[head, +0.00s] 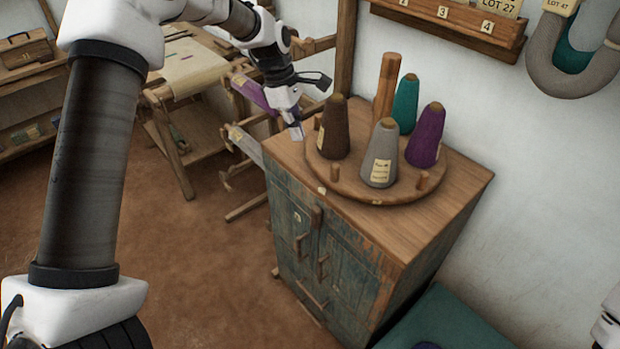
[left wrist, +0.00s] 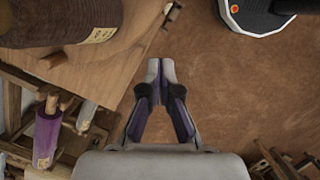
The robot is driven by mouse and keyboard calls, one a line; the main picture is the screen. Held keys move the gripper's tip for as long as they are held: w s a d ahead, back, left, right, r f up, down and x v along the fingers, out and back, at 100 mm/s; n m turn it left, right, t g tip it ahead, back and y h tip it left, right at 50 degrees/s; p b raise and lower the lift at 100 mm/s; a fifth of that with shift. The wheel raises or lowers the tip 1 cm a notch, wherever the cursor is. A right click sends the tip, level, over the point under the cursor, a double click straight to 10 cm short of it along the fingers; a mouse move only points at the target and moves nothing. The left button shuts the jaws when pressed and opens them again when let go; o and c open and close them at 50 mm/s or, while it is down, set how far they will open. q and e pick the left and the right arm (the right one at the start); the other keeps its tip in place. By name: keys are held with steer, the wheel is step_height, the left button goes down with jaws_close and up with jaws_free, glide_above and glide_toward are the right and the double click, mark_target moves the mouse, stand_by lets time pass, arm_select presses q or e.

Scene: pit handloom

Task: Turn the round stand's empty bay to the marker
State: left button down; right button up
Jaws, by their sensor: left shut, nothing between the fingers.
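The round wooden stand (head: 345,185) sits on top of a cabinet. It carries a brown cone (head: 335,128), a grey cone (head: 381,155), a purple cone (head: 427,136) and a teal cone (head: 406,104) around a tall wooden post (head: 386,88). Small pale marks show at the front rim; I cannot tell which is the marker. My left gripper (head: 297,132) is shut and empty, beside the stand's left rim near the brown cone. In the left wrist view its fingertips (left wrist: 160,69) are together. My right gripper is out of view.
The cabinet (head: 325,245) has worn green doors. A wall shelf (head: 450,24) and hanging yarn (head: 570,75) are behind. A green box (head: 445,320) stands at front right. Open floor lies front left.

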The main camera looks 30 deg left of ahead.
mark_target(327, 177)
arm_select(q)
steer(key=d+f+p, duration=0.1)
steer(key=d+f, duration=0.1)
steer(key=f, duration=0.1)
steer(key=w+d+f+p, duration=0.1)
steer(key=d+f, duration=0.1)
steer(key=f, duration=0.1)
steer(key=d+f+p, duration=0.1)
steer(key=d+f, duration=0.1)
steer(key=f, duration=0.1)
steer(key=shift+w+f, duration=0.2)
steer(key=shift+d+p, duration=0.3)
steer(key=shift+d, duration=0.1)
steer(key=shift+s, duration=0.1)
steer(key=shift+a+f, duration=0.1)
steer(key=shift+a, duration=0.05)
steer(key=shift+d, duration=0.2)
